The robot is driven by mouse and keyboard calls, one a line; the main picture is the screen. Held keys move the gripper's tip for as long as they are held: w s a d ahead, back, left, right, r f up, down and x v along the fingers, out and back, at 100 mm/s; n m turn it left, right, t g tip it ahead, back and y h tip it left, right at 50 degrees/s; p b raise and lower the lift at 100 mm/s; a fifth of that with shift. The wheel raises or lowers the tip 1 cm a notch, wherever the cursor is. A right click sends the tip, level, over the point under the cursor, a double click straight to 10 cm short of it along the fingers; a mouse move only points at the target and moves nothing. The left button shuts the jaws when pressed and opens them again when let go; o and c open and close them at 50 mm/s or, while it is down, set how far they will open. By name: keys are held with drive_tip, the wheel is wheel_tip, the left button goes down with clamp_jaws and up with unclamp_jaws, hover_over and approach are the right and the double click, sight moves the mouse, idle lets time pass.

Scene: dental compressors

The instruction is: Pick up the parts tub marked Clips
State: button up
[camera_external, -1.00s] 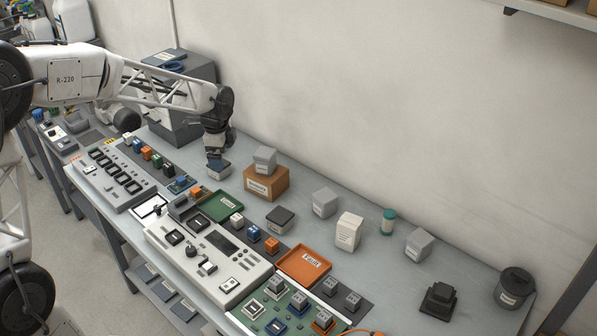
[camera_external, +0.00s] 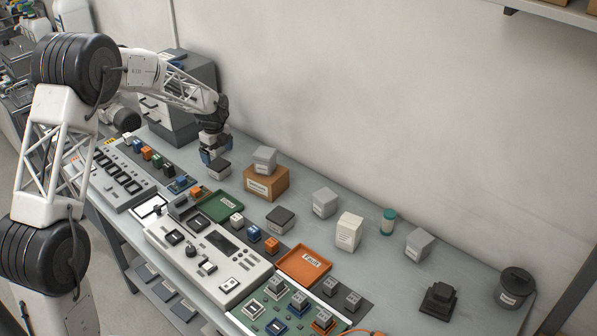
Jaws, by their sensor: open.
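Several small grey tubs with white labels stand on the bench, and the print is too small to read, so I cannot tell which is marked Clips. One dark-topped tub (camera_external: 219,170) is just below and right of my gripper (camera_external: 209,157). My gripper is open, points down and holds nothing visible; I cannot tell whether it touches that tub. Another grey tub (camera_external: 264,159) sits on a cardboard box (camera_external: 265,184). More stand further right: a dark-lidded tub (camera_external: 280,219), a grey tub (camera_external: 325,203) and another grey tub (camera_external: 419,245).
A grey drawer cabinet (camera_external: 182,100) stands behind my gripper. A green tray (camera_external: 226,207), an orange Fault tray (camera_external: 303,266) and a control panel (camera_external: 205,256) lie in front. A white box (camera_external: 348,231), teal-capped jar (camera_external: 388,222) and black canister (camera_external: 513,288) stand right.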

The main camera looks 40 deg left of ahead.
sight(218, 163)
drive_tip(key=shift+f, duration=0.1)
drive_tip(key=shift+f, duration=1.2)
drive_tip(key=shift+a+f, duration=0.2)
drive_tip(key=shift+f, duration=2.4)
drive_tip(key=shift+c, duration=0.3)
drive_tip(key=c, duration=1)
drive_tip(key=shift+c, duration=0.2)
drive_tip(key=shift+r, duration=0.1)
